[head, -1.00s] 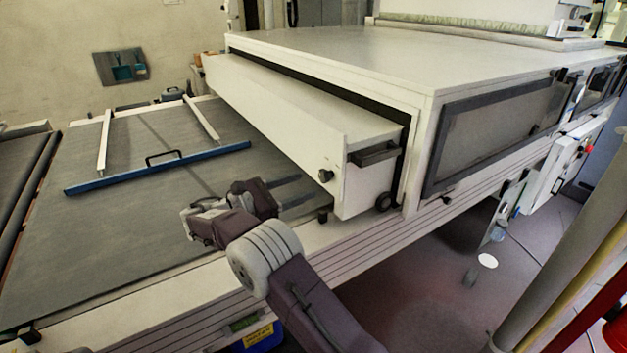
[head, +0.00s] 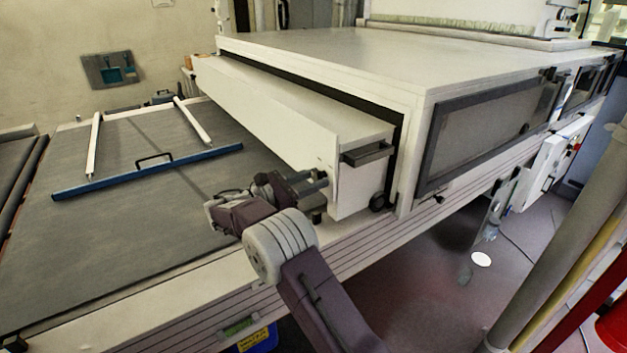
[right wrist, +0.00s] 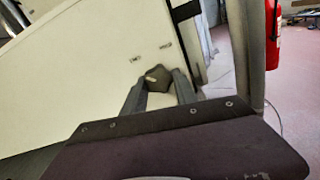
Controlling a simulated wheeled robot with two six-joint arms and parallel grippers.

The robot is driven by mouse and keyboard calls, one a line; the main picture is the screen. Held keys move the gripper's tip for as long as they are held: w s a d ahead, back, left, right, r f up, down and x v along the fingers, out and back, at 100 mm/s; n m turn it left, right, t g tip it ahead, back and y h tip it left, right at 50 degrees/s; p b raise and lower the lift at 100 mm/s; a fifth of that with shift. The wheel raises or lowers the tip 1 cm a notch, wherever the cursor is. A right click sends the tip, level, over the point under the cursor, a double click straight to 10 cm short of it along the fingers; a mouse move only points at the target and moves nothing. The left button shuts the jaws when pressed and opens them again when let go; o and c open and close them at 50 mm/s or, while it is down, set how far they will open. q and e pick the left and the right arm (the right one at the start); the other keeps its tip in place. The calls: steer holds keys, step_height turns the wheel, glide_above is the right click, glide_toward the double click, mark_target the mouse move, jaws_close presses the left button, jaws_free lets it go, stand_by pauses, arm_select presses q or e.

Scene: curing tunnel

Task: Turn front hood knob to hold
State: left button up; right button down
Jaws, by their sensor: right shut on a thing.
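The front hood (head: 290,105) is a long pale box sticking out of the tunnel housing over the belt. Its dark knob (right wrist: 157,77) shows in the right wrist view on the pale panel, between my fingertips. My right gripper (head: 318,181) reaches in from the left of the hood and is shut on the knob; it also shows in the right wrist view (right wrist: 159,84). In the head view the fingers mostly hide the knob. Two small marks sit on the panel above the knob; I cannot read them. My left gripper is not in view.
A blue bar frame (head: 145,172) lies on the grey belt (head: 100,230). The tunnel housing (head: 330,52) stands behind the hood.

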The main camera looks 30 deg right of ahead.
steer(key=m+b, duration=0.1)
steer(key=m, duration=0.3)
steer(key=shift+w+m, duration=0.1)
steer(key=shift+m, duration=0.2)
steer(key=m+b, duration=0.2)
steer(key=m, duration=0.1)
steer(key=shift+m, duration=0.4)
steer(key=m+b, duration=0.3)
steer(key=m, duration=0.2)
steer(key=shift+w, duration=0.15)
steer(key=shift+r+m+b, duration=0.15)
steer(key=shift+m+b, duration=0.6)
steer(key=shift+m, duration=0.35)
steer(key=shift+r+m+b, duration=0.1)
steer(key=shift+m+b, duration=0.6)
steer(key=shift+m, duration=0.4)
steer(key=c, duration=1)
jaws_free()
steer(key=shift+o, duration=0.2)
